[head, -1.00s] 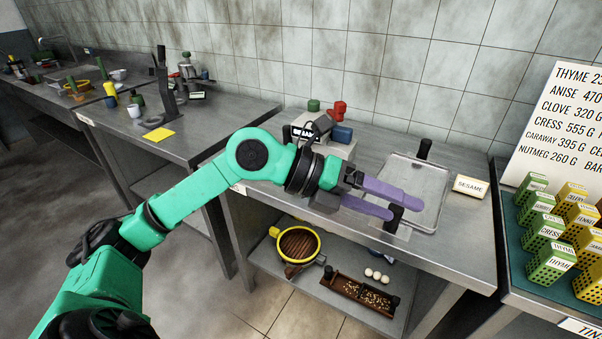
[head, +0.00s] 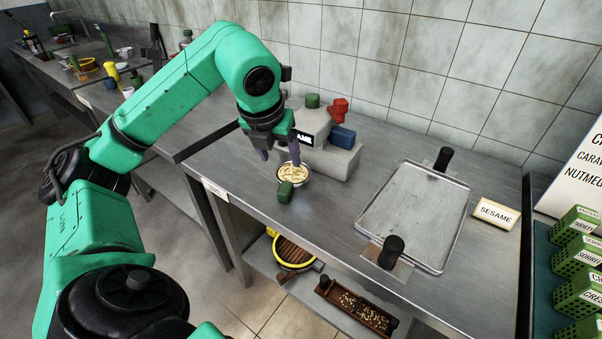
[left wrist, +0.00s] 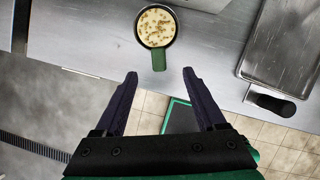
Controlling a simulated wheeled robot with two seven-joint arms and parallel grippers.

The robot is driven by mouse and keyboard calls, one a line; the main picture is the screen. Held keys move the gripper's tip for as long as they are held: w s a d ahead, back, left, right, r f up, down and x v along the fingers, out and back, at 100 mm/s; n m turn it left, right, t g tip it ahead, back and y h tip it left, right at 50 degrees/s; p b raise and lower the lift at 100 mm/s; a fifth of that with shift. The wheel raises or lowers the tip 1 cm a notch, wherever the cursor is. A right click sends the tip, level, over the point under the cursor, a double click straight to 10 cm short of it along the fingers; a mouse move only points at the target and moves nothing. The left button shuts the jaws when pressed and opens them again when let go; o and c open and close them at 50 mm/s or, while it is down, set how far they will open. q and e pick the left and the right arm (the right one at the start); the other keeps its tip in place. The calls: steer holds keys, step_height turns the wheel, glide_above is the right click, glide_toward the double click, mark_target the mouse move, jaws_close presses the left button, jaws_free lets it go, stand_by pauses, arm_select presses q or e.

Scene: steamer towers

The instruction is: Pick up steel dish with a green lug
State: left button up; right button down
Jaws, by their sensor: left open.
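A small round dish (head: 303,180) with pale, speckled contents stands on the steel table. Its green lug (head: 286,192) sticks out toward the table's front edge. The dish also shows in the left wrist view (left wrist: 141,30), its lug (left wrist: 158,60) pointing down between the fingers. My left gripper (head: 281,157) is open and empty above the table, just behind the dish in the head view. In the left wrist view its purple fingertips (left wrist: 160,73) are spread either side of the lug's line, apart from it. My right gripper is not in view.
A grey block with green, red and blue knobs (head: 342,158) stands behind the dish. A steel tray (head: 412,212) with black handles lies to the right, beside a SESAME card (head: 496,212). A shelf below holds a yellow-rimmed pan (head: 293,250). The table between dish and tray is clear.

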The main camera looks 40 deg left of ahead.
arm_select(q)
glide_toward(286, 184)
steer(key=shift+s+x, duration=0.2)
steer(key=shift+x, duration=1.05)
steer(key=x, duration=0.6)
steer(key=shift+w+f+p, duration=0.15)
steer(key=shift+p, duration=0.2)
steer(key=shift+w+f, duration=0.1)
steer(key=shift+f, duration=0.05)
jaws_close()
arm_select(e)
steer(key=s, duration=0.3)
